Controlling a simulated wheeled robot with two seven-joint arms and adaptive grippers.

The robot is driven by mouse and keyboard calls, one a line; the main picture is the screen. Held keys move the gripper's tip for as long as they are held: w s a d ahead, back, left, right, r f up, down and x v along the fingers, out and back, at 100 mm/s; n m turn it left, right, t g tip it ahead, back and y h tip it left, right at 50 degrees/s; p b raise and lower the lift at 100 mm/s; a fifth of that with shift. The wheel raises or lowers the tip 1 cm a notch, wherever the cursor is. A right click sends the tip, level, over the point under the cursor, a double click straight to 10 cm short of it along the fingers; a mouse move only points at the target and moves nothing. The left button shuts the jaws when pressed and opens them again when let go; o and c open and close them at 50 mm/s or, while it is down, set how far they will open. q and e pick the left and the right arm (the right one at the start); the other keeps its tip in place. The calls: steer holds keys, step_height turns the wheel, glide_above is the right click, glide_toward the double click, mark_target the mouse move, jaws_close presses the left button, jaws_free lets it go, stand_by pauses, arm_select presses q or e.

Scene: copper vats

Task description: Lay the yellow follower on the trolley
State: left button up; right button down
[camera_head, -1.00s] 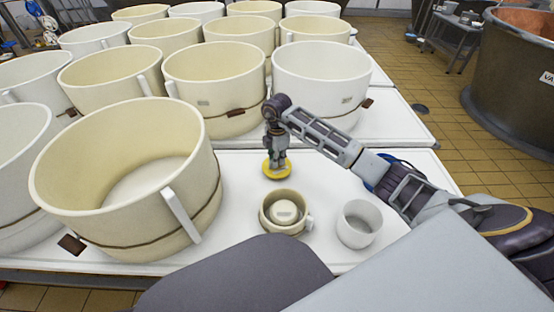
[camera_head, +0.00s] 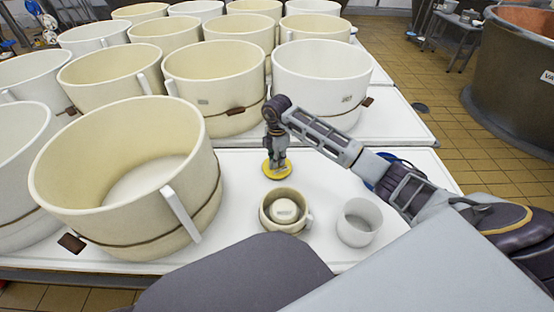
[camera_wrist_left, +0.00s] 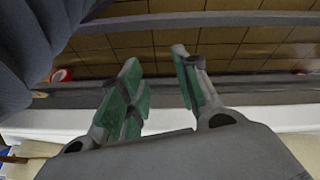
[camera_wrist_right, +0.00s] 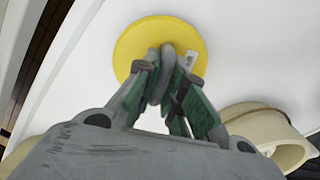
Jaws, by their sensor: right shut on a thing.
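The yellow follower (camera_head: 277,173) is a flat yellow disc at or just above the white trolley top (camera_head: 330,180), behind a small cream pot. Whether it touches the surface I cannot tell. In the right wrist view the follower (camera_wrist_right: 130,45) shows a grey ring handle and a small white label. My right gripper (camera_head: 276,160) points down over it and is shut on the handle; in the right wrist view its fingertips (camera_wrist_right: 165,80) close around the ring. My left gripper (camera_wrist_left: 155,80) is open and empty in the left wrist view, over the white edge and the tiled floor.
The small cream pot (camera_head: 268,214) with a round piece inside and a small white pot (camera_head: 358,222) stand in front. Large cream and white tubs (camera_head: 125,180) fill the left and back. A blue coil (camera_head: 378,180) lies at right. The surface around the follower is clear.

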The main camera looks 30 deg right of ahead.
steer(key=shift+f, duration=0.3)
stand_by(0.6)
steer(key=c, duration=1.4)
jaws_free()
steer(key=shift+c, duration=0.2)
